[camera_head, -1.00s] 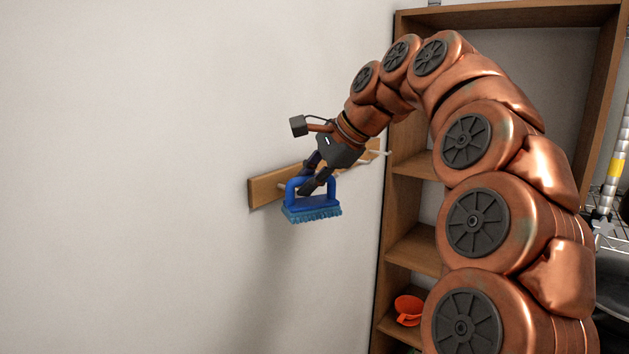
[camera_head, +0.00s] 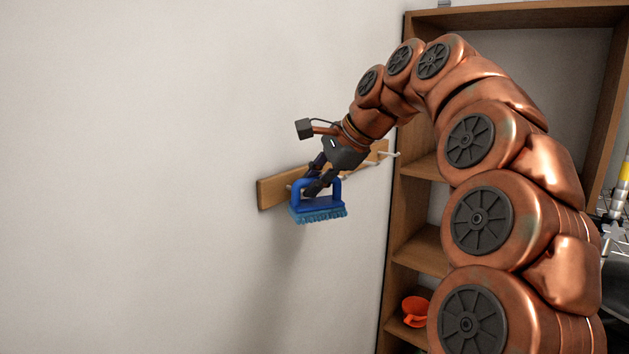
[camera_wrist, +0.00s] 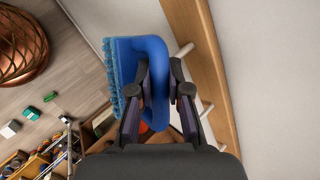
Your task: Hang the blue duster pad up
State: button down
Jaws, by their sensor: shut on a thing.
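The blue duster pad (camera_head: 318,206) has a blue loop handle and a fringe of lighter blue bristles facing down. My gripper (camera_head: 318,187) is shut on its handle and holds it in front of the wooden peg rail (camera_head: 272,192) on the wall. In the wrist view the fingers (camera_wrist: 160,88) stand on both sides of the handle of the pad (camera_wrist: 127,60). A pale peg (camera_wrist: 184,50) juts from the rail close beside the handle in that view. I cannot tell whether the peg passes through the handle loop.
Another pale peg (camera_head: 389,154) sticks out at the rail's right end. A wooden shelf unit (camera_head: 408,215) with an orange cup-like thing (camera_head: 415,311) stands to the right. The wall left of the rail is bare. Small items lie on the floor in the wrist view.

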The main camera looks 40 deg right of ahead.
jog(key=shift+w+a+r+p, duration=0.2)
jog(key=shift+w+r+p, duration=0.3)
jog(key=shift+r, duration=0.2)
jog(key=shift+w+a, duration=0.1)
jog(key=shift+w, duration=0.2)
jog(key=w, duration=0.1)
jog(key=w+f, duration=0.1)
jog(key=w, duration=0.1)
jog(key=shift+a+f, duration=0.25)
jog(key=shift+f, duration=0.15)
jog(key=shift+s, duration=0.2)
jog(key=shift+s+d+r, duration=0.1)
jog(key=shift+s+r, duration=0.05)
jog(key=shift+s, duration=0.3)
jog(key=shift+s+d+r, duration=0.1)
jog(key=shift+s+r, duration=0.05)
jog(key=shift+s, duration=0.25)
jog(key=shift+s+a+r+p, duration=0.1)
jog(key=shift+s+r+p, duration=0.2)
jog(key=shift+s+r, duration=0.15)
jog(key=shift+w+a, duration=0.1)
jog(key=shift+w, duration=0.05)
jog(key=shift+w+a+f+p, duration=0.15)
jog(key=shift+w, duration=0.25)
jog(key=shift+w+a+f+p, duration=0.1)
jog(key=shift+w+a+p, duration=0.05)
jog(key=shift+w, duration=0.25)
